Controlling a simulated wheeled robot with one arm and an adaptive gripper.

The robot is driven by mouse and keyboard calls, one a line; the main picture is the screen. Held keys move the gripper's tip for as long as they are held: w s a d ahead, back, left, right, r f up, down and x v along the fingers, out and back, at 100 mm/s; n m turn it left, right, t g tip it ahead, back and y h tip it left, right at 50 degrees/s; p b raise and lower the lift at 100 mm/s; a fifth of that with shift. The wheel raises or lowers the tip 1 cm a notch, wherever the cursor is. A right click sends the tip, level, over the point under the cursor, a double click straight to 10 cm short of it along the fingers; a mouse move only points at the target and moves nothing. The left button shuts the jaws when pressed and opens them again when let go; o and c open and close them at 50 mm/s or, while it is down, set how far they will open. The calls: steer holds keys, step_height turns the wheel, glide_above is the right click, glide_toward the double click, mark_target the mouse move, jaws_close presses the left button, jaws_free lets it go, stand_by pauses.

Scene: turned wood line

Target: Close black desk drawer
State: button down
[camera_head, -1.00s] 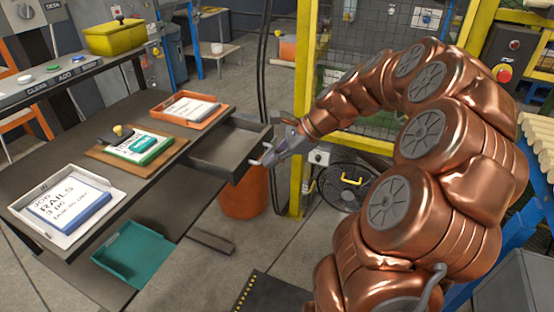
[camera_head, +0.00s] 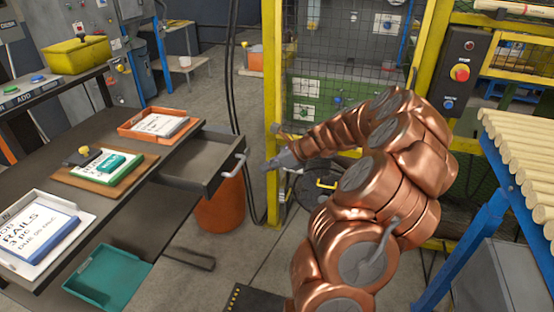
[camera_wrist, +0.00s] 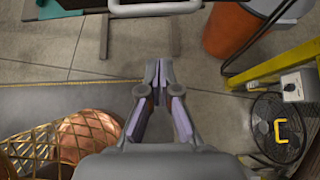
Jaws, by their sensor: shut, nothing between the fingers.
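The black desk drawer (camera_head: 203,156) stands pulled out from the right side of the dark desk, below its top. Its inside looks empty. A light metal handle (camera_head: 236,165) is on its front. My gripper (camera_head: 268,166) is to the right of the handle, with a small gap between them, and points toward it. In the wrist view my gripper (camera_wrist: 157,72) has its fingertips together with nothing between them. A pale bar, which looks like the handle (camera_wrist: 155,8), crosses the top of the wrist view beyond the fingertips.
An orange bin (camera_head: 221,206) stands on the floor below the drawer. An orange tray (camera_head: 160,124) and a brown board (camera_head: 75,174) lie on the desk. A yellow post (camera_head: 272,110) and a black floor fan (camera_head: 318,185) are behind my gripper. A wood rack (camera_head: 505,150) is at right.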

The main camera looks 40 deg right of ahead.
steer(key=shift+w+a+f+p, duration=0.1)
steer(key=shift+w+a+p, duration=0.15)
steer(key=shift+w+a, duration=0.4)
steer(key=shift+w+a+f+p, duration=0.1)
steer(key=shift+w+a+p, duration=0.15)
steer(key=shift+w, duration=0.65)
steer(key=shift+w+a+f+p, duration=0.1)
steer(key=shift+w+a+p, duration=0.1)
steer(key=shift+w+a, duration=0.45)
steer(key=shift+w+d+r, duration=0.1)
steer(key=shift+w+d, duration=0.05)
steer(key=shift+w, duration=0.1)
